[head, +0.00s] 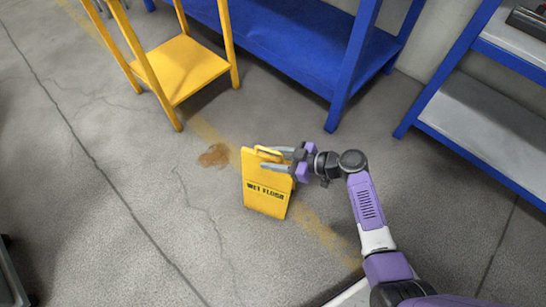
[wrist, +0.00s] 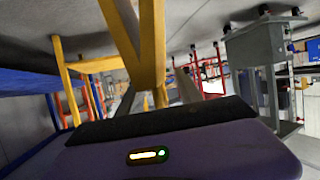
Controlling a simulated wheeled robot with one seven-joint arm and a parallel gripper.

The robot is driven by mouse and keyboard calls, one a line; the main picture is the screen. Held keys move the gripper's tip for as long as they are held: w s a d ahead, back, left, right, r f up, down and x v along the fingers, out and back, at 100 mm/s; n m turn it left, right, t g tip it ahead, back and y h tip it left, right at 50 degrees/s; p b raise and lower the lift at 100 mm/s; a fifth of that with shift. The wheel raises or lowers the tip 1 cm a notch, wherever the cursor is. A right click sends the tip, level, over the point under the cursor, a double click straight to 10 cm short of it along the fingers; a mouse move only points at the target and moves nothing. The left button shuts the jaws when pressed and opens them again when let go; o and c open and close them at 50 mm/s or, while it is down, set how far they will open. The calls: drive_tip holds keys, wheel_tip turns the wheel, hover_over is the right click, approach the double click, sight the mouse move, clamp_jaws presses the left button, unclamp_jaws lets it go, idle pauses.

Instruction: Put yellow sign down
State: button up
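The yellow wet floor sign (head: 267,188) is upright in the middle of the head view, its lettered face toward the camera. I cannot tell whether its lower edge touches the floor. My gripper (head: 276,159) is at the sign's top from the right, one finger by the handle and the other across the upper face. In the wrist view, yellow bars of the sign (wrist: 150,68) meet in a V between the two grey fingers (wrist: 158,95). Whether the fingers press on it is unclear.
A brown spill (head: 214,156) lies on the floor left of the sign. A yellow stand (head: 180,68) is at the upper left. A blue workbench (head: 290,45) is behind, and a blue-framed shelf (head: 480,115) stands at right. Floor left of and in front of the sign is clear.

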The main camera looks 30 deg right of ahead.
drive_tip(key=shift+r, duration=0.1)
drive_tip(key=shift+s+d+r+p, duration=0.1)
drive_tip(key=shift+d+r+p, duration=0.05)
drive_tip(key=shift+p, duration=0.15)
drive_tip(key=p+v, duration=0.2)
drive_tip(key=v, duration=0.9)
drive_tip(key=shift+s+p, duration=0.25)
drive_tip(key=shift+p, duration=0.15)
drive_tip(key=s+a+f+m+g+h, duration=0.1)
drive_tip(key=s+a+f+m+h, duration=0.25)
drive_tip(key=s+f, duration=0.45)
drive_tip(key=s+r+m+h, duration=0.2)
drive_tip(key=s+m+h, duration=0.15)
drive_tip(key=s, duration=0.55)
drive_tip(key=s+a+r+t, duration=0.1)
drive_tip(key=s+r+t, duration=0.1)
drive_tip(key=r, duration=0.7)
drive_tip(key=s+a+r+t+h, duration=0.1)
drive_tip(key=s+a+r+t, duration=0.1)
drive_tip(key=r, duration=0.7)
drive_tip(key=s+a+r+m+t, duration=0.1)
drive_tip(key=s+r, duration=0.3)
drive_tip(key=r, duration=0.5)
drive_tip(key=shift+s+a+t+h, duration=0.25)
drive_tip(key=shift+a+t+h, duration=0.05)
drive_tip(key=shift+t+h, duration=0.1)
drive_tip(key=shift+r, duration=0.1)
